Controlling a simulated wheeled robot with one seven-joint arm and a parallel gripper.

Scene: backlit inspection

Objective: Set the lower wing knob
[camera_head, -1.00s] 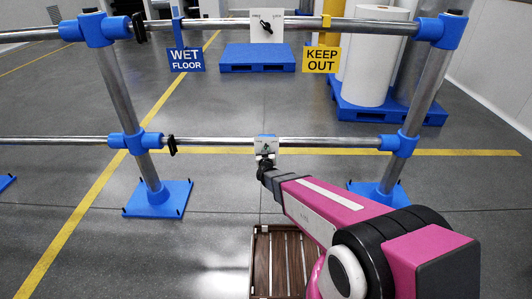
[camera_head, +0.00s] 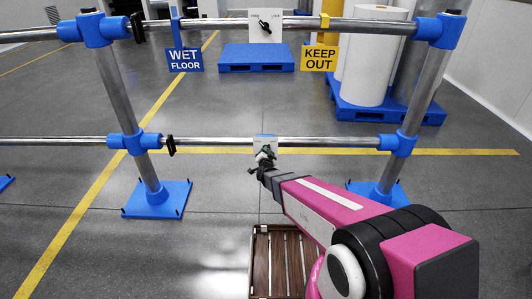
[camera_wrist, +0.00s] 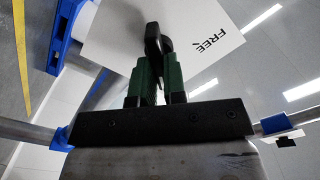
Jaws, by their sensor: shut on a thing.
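The lower wing knob shows black in the wrist view (camera_wrist: 153,36), in front of a white plate (camera_wrist: 215,28) printed with "FREE". In the head view the plate (camera_head: 265,141) sits on the lower rail, and my gripper mostly hides the knob. My gripper (camera_head: 265,155) is at the plate's front. In the wrist view its green fingers (camera_wrist: 155,68) are shut on the knob's near part, one on each side. The knob's far end shows beyond the fingertips. The plate looks tilted relative to the fingers.
The upper rail carries another white plate with a black knob (camera_head: 265,27), a blue "WET FLOOR" sign (camera_head: 186,60) and a yellow "KEEP OUT" sign (camera_head: 320,59). Blue-footed posts stand left (camera_head: 157,198) and right. A brown slatted wooden piece (camera_head: 278,262) lies below my arm.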

